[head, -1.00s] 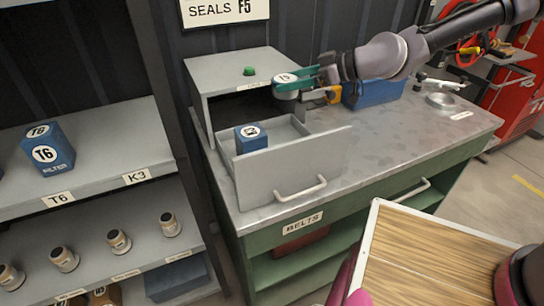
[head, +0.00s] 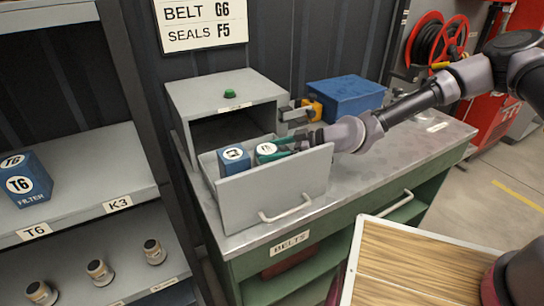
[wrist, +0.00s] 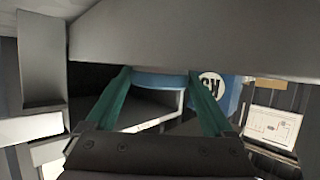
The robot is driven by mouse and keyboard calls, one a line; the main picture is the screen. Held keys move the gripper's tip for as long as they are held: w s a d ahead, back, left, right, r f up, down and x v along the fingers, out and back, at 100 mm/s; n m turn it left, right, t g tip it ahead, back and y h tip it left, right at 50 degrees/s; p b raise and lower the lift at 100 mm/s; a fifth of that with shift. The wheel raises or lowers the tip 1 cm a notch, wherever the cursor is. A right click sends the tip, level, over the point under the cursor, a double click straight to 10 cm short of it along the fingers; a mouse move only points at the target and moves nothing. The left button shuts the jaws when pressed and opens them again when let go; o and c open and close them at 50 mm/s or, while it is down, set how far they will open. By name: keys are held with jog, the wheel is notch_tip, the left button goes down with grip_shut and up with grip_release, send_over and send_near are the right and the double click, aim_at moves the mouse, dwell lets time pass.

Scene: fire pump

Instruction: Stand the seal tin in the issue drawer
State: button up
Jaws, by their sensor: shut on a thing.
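The seal tin (head: 266,149), round with a white labelled lid, is held between my gripper's green fingers (head: 281,151). It is low inside the open issue drawer (head: 278,190), behind the drawer's front panel, right of a blue box (head: 235,160) with a white label. The front panel hides the tin's base, so I cannot tell whether it touches the drawer floor. In the wrist view the two green fingers (wrist: 163,100) are shut on the tin's blue side (wrist: 160,79), and part of the blue box (wrist: 228,96) shows beyond on the right.
The grey drawer cabinet (head: 225,92) with a green button stands on the metal bench top (head: 360,165). A blue bin (head: 345,95) and a yellow item (head: 318,108) sit behind my arm. Shelves with a T6 filter box (head: 25,182) stand at left.

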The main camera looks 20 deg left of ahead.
jog(key=shift+f, duration=0.95)
jog(key=o, duration=1.2)
jog(key=shift+o, duration=0.2)
jog(key=shift+d, duration=0.1)
jog(key=v, duration=1.2)
jog(key=shift+r, duration=0.15)
